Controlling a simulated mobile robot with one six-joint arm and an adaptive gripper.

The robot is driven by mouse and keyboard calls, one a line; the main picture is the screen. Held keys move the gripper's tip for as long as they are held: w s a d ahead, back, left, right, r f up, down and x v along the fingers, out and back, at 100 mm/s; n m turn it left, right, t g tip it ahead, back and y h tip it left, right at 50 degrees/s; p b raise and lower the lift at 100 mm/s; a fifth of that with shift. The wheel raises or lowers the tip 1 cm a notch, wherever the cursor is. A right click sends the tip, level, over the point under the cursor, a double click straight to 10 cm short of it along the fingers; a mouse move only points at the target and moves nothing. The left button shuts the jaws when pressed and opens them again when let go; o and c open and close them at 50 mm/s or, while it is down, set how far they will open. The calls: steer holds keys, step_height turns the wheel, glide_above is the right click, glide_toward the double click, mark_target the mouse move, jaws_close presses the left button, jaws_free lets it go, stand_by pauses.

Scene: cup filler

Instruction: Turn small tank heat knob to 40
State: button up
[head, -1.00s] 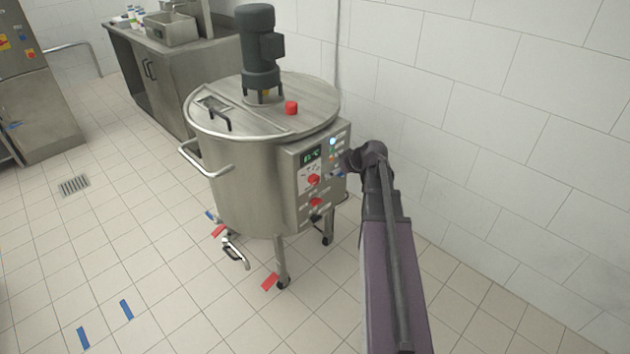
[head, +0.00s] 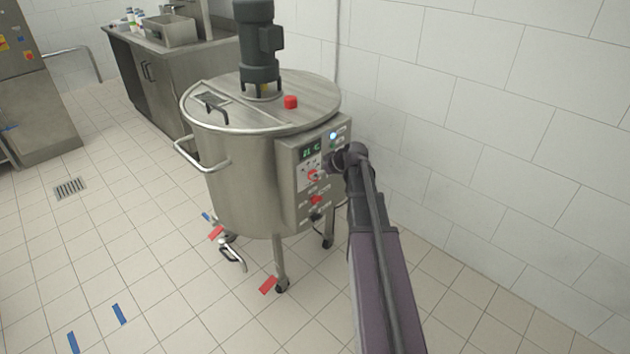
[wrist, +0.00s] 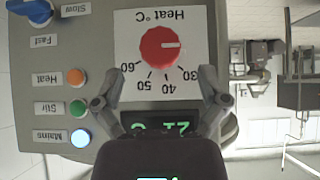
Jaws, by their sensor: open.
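The small tank (head: 245,185) is a steel vessel on legs with a control panel on its right side. Its red heat knob (wrist: 160,46) sits on a white dial plate, which appears upside down in the wrist view. The knob's white mark points to the picture's right, off the numbers, on the side of the 30. My gripper (wrist: 159,74) is open, its fingers on either side of the dial's numbers, with the knob just beyond the tips. In the head view my gripper (head: 332,163) is at the panel, right beside the heat knob (head: 312,175). Contact cannot be told.
A blue knob (wrist: 30,10) marked Slow and Fast and the Heat, Stir and Mains lights (wrist: 77,107) are left in the wrist view. A green display (wrist: 165,126) lies below the dial. A white tiled wall (head: 490,130) stands close on the right.

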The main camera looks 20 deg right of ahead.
steer(key=shift+b+x, duration=1.25)
steer(key=shift+x, duration=0.9)
steer(key=shift+c, duration=0.2)
steer(key=c, duration=1.1)
